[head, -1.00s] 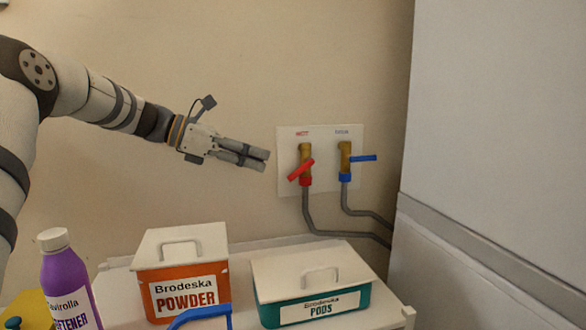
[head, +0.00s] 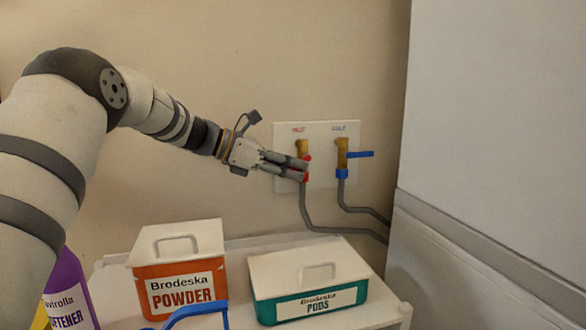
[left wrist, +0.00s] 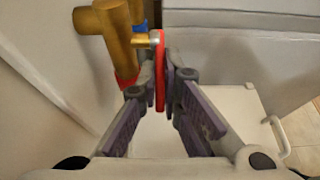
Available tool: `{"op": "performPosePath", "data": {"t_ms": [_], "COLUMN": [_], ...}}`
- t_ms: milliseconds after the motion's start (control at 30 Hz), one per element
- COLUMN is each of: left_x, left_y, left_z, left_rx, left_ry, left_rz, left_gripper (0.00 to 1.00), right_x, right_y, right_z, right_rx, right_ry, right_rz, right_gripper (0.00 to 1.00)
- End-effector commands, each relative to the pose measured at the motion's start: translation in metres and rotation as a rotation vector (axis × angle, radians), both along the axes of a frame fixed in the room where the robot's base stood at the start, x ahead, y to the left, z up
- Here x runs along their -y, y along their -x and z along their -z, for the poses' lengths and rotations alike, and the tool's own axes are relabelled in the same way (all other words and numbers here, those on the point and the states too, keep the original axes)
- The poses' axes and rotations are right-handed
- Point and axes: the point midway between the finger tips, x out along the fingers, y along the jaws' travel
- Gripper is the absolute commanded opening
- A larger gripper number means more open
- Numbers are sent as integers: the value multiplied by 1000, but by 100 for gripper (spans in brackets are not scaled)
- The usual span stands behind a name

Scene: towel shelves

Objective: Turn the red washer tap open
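The red tap lever (left wrist: 160,75) is on a brass valve (left wrist: 117,35) on the left wall plate, under the left label in the head view (head: 302,147). My left gripper (head: 306,168) is at this tap, its fingers partly covering the red lever and valve. In the left wrist view the lever stands upright between the two fingertips (left wrist: 162,82), with one finger on either side. The fingers look slightly apart; whether both touch the lever is hard to tell. My right gripper is not in view.
A blue-levered tap (head: 360,154) sits close to the right of the red one. Grey hoses (head: 325,226) hang below. An orange powder box (head: 180,286), a teal pods box (head: 310,300) and a purple bottle (head: 68,295) stand lower down. A large grey-white appliance (head: 490,130) is at the right.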

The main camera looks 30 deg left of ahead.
Motion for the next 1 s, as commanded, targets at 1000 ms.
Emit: {"op": "performPosePath", "data": {"t_ms": [1000], "left_x": [3], "left_y": [-4], "left_z": [8], "left_rx": [188], "left_ry": [161], "left_rz": [-1], "left_gripper": [15], "right_x": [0], "right_y": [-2], "right_z": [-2], "right_rx": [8], "right_ry": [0], "right_rz": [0], "right_gripper": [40]}}
